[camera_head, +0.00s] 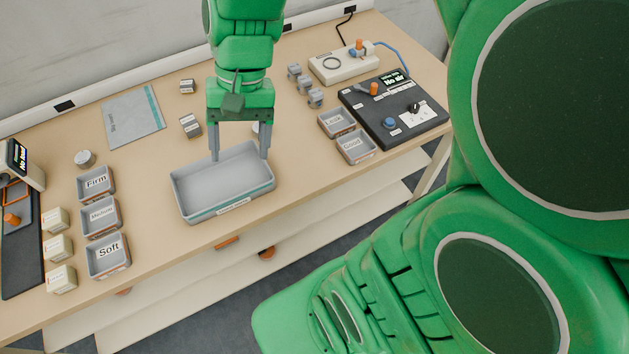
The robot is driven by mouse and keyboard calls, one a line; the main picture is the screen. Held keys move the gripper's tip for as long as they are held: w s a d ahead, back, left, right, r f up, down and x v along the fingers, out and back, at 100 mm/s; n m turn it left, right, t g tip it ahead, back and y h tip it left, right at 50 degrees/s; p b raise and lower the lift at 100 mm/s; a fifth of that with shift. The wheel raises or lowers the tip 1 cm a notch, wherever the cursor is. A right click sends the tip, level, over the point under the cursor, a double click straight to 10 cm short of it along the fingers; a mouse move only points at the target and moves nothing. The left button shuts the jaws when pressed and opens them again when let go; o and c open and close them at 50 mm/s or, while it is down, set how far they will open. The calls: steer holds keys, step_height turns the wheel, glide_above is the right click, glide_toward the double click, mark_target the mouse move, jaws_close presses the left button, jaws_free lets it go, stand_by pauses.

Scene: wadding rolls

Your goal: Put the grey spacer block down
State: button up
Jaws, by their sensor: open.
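My gripper (239,156) is open, its fingers pointing down over the rear part of a large grey tray (185,207). Nothing shows between the fingers. The tray's visible floor looks bare. I cannot tell for sure which thing is the grey spacer block. A small grey-sided block (190,125) with a pale label lies on the table just left of my gripper, behind the tray. A similar small block (187,86) lies farther back. Several small grey pieces (304,84) stand in a row to the right, apart from my gripper.
Bins marked Firm (97,184) and Soft (108,256) stand left, with several pale blocks (57,247) beside them. Two small bins (355,147) and a dark control panel (395,112) stand right. A grey booklet (133,117) lies back left. A small pale round object is partly hidden behind my right finger.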

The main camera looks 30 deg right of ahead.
steer(key=s+d+n+h, duration=0.1)
steer(key=s+d, duration=0.2)
steer(key=s, duration=0.3)
steer(key=s+d+f+n+h, duration=0.1)
steer(key=s+d+n+h, duration=0.1)
steer(key=s+d, duration=0.2)
steer(key=shift+s, duration=1.1)
steer(key=shift+f, duration=0.1)
steer(key=o, duration=0.5)
steer(key=shift+w+d, duration=0.1)
steer(key=shift+w, duration=0.2)
steer(key=shift+c, duration=0.2)
steer(key=shift+o, duration=0.4)
steer(key=w+r, duration=0.3)
steer(key=w, duration=0.8)
steer(key=shift+w+r+t, duration=0.25)
steer(key=shift+r+t, duration=0.15)
steer(key=w+a, duration=0.1)
steer(key=w, duration=2.8)
steer(key=w+a+f+t, duration=0.1)
steer(key=w+f, duration=0.4)
steer(key=w, duration=0.9)
step_height(320, 180, down, 10)
steer(key=shift+a, duration=0.2)
